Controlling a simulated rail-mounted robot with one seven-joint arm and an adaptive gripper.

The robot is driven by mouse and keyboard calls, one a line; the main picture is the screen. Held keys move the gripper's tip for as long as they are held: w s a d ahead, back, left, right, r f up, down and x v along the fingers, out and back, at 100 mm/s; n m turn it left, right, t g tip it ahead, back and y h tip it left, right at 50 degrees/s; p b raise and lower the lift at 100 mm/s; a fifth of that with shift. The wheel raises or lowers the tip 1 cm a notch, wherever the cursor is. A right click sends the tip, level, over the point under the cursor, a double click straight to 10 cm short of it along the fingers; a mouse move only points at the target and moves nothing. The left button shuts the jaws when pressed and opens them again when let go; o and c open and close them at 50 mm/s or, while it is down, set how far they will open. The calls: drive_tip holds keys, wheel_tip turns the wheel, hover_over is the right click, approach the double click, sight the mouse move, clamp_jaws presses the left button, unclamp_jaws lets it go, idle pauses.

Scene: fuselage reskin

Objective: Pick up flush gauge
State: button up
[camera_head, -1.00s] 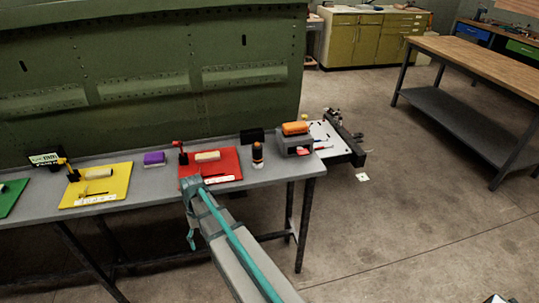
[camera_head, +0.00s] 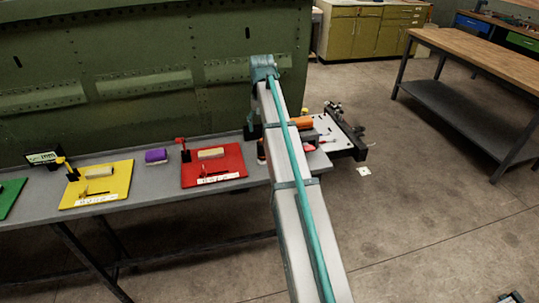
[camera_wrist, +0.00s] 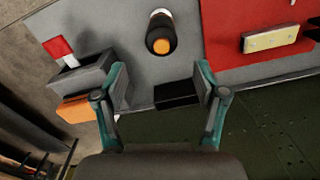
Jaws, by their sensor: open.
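A small black block (camera_wrist: 178,95) lies near the table edge on the fuselage side; it is the likeliest flush gauge, though no label shows. My gripper (camera_wrist: 161,70) is open above it, with the block between the fingers in the wrist view, nearer the right finger. No contact shows. In the head view my arm reaches over the table's right end, and the block and fingers are mostly hidden or too dark to separate.
A black cylinder with an orange top (camera_wrist: 161,42) stands close by. A grey block (camera_wrist: 85,78) with an orange piece (camera_wrist: 75,108) is left in the wrist view. A red board (camera_head: 213,165), purple block (camera_head: 156,156) and yellow board (camera_head: 97,185) line the table. The green fuselage panel (camera_head: 130,60) rises behind.

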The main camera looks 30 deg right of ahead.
sight(262, 148)
wheel_tip(262, 148, down, 4)
drive_tip(key=shift+a+f+p, duration=0.15)
drive_tip(key=shift+f+p, duration=0.1)
drive_tip(key=shift+p, duration=0.15)
drive_tip(key=shift+s+a+f+p, duration=0.1)
drive_tip(key=shift+s+f+p, duration=0.2)
drive_tip(key=shift+f, duration=0.4)
drive_tip(key=shift+f+p, duration=0.6)
drive_tip(key=shift+f, duration=1.4)
drive_tip(key=c, duration=1.2)
drive_tip(key=shift+r, duration=0.15)
